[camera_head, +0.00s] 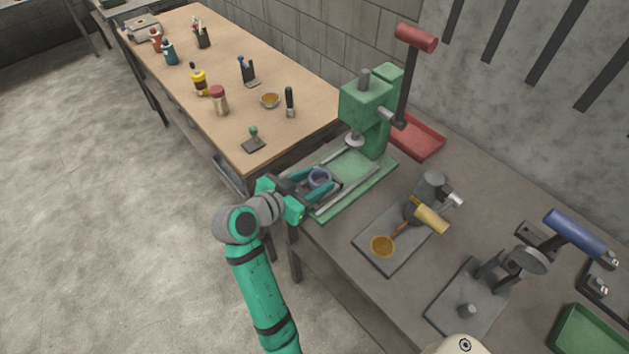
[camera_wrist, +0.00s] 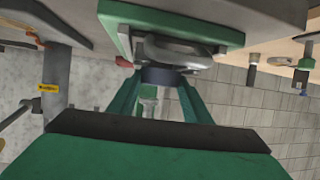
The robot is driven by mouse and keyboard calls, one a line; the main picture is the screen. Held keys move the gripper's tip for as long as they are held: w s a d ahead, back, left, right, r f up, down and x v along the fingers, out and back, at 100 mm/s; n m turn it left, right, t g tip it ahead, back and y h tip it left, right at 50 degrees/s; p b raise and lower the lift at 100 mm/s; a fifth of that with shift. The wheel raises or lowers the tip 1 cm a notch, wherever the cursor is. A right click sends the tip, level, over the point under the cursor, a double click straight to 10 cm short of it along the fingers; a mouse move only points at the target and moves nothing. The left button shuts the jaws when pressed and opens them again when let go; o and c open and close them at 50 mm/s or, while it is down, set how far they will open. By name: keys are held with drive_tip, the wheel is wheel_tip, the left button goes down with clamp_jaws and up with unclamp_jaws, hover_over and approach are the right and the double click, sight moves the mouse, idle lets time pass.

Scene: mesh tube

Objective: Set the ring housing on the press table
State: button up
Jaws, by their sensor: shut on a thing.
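The ring housing (camera_head: 320,178) is a small blue-grey ring, held between the fingertips of my gripper (camera_head: 314,184) over the near part of the press table. It also shows in the wrist view (camera_wrist: 162,76), between my two green fingers. The press table (camera_head: 352,166) is the flat green base of the green arbor press (camera_head: 368,108), with rails along it. The ram (camera_head: 354,139) stands above the table, beyond the ring. I cannot tell whether the ring touches the table.
A red tray (camera_head: 418,138) lies behind the press. A wooden table (camera_head: 235,75) with bottles and small tools stands to the left.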

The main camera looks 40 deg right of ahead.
drive_tip(key=shift+s, duration=0.15)
drive_tip(key=o, duration=1.3)
drive_tip(key=shift+o, duration=0.2)
drive_tip(key=v, duration=1.1)
